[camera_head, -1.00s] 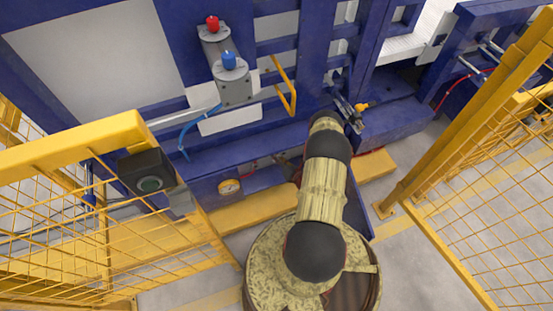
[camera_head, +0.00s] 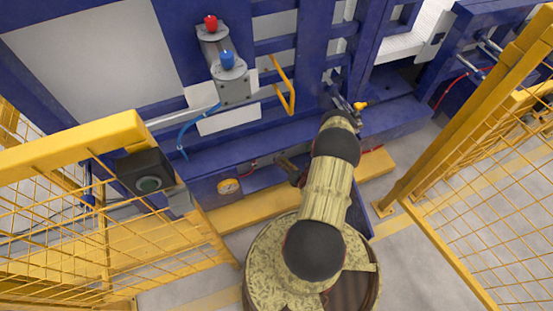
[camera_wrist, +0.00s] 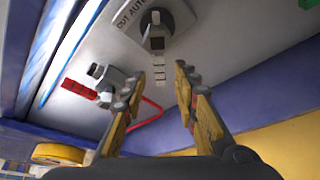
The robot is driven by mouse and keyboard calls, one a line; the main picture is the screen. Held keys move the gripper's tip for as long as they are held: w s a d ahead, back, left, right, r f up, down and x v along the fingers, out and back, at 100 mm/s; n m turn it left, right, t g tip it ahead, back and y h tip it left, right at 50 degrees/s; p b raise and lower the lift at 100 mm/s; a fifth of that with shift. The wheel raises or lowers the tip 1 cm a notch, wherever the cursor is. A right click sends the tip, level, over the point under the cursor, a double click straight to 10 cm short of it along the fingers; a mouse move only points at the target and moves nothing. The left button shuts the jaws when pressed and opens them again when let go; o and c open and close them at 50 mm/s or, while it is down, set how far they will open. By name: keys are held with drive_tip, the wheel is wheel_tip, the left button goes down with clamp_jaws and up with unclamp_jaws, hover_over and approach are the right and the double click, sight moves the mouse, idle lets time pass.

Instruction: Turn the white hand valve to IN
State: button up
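My gripper (camera_wrist: 160,72) is open and empty. Its two yellow-and-dark fingers point up toward the valve, apart from it, with the valve above the gap between the fingertips. In the head view, my arm hides most of the gripper, and I cannot make out the valve.
In the wrist view, a fitting with a red handle (camera_wrist: 78,88) and a red hose (camera_wrist: 152,108) are close to the left finger.

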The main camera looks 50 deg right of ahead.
drive_tip(key=v, duration=0.7)
drive_tip(key=shift+s+r, duration=0.1)
idle(0.4)
